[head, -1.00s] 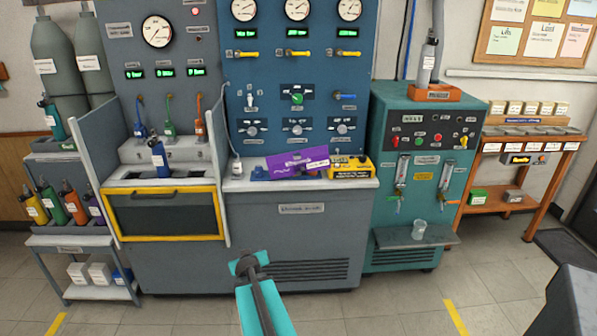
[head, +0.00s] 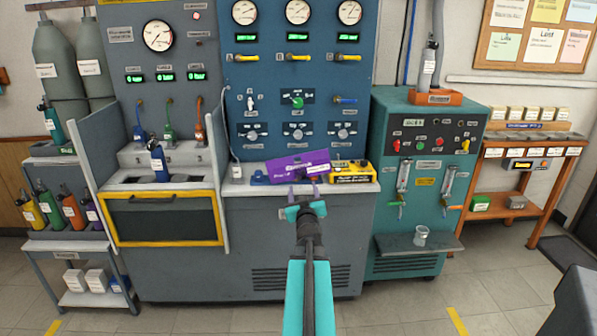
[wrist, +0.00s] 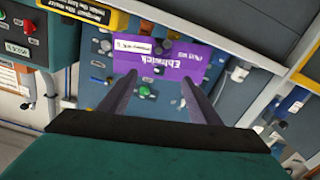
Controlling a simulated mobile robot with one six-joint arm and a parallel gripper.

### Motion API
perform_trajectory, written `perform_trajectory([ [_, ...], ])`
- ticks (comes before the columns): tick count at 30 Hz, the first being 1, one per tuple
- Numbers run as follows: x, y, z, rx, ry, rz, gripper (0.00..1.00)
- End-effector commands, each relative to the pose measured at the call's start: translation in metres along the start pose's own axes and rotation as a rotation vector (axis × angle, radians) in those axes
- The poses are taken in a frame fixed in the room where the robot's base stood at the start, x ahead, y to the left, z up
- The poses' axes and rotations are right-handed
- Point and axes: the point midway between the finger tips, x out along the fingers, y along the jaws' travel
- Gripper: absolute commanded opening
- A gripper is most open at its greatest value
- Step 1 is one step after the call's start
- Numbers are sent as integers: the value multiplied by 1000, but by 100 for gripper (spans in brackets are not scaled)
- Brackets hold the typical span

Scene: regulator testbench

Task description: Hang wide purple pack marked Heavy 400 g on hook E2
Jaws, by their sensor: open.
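A wide purple pack (head: 285,170) sits tilted on the bench ledge under the control panel. In the wrist view the purple pack (wrist: 185,65) shows upside down, with large lettering and a white label strip; I cannot read "Heavy 400 g" on it. My gripper (head: 304,188) is just in front of the pack's lower edge in the head view. In the wrist view my gripper (wrist: 160,82) is open, its two fingers spread toward the pack with nothing held between them. Contact with the pack cannot be told. I cannot make out a hook marked E2.
A yellow and black box (head: 352,172) stands right of the pack, and a blue item (head: 259,177) lies to its left. A yellow-framed grey cabinet (head: 165,218) is at left, a teal machine (head: 425,150) at right. The floor in front is clear.

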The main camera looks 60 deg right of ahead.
Motion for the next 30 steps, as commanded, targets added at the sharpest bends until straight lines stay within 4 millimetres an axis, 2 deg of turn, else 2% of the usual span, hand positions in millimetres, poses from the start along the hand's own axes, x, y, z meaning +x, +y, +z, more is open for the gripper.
perform_trajectory([
  [11,8,0,1,0,-2,0,57],
  [30,60,0,2,0,-3,0,57],
])
